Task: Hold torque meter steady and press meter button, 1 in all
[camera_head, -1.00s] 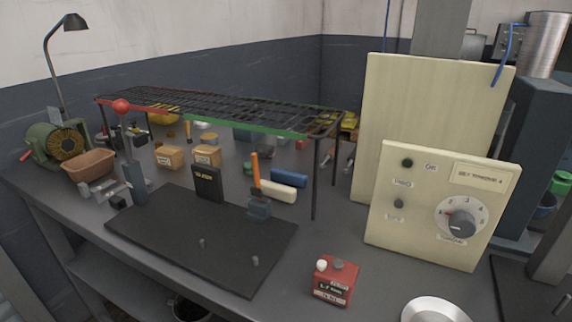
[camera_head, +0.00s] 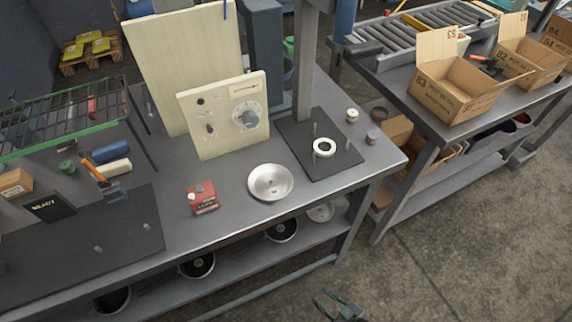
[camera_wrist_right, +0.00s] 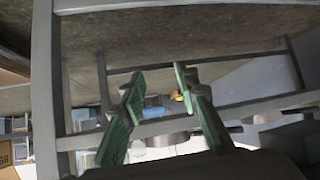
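A small red box-shaped device (camera_head: 203,198), which appears to be the torque meter, stands on the grey workbench (camera_head: 232,222) left of a round metal pan (camera_head: 270,182). It has a white knob (camera_head: 192,197) on its top left and a dark label on its front; the label is too small to read now. My right gripper (camera_head: 338,306) shows at the bottom edge of the head view, over the floor in front of the bench and well apart from the red device. In the right wrist view its green fingers (camera_wrist_right: 158,78) are spread and empty. My left gripper is not in view.
A cream control panel (camera_head: 222,112) with a dial stands behind the pan. A black plate (camera_head: 345,165) with a white ring lies right of it. A black mat (camera_head: 120,240) and a wire rack (camera_head: 60,125) are at left. Cardboard boxes (camera_head: 455,90) stand on another table.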

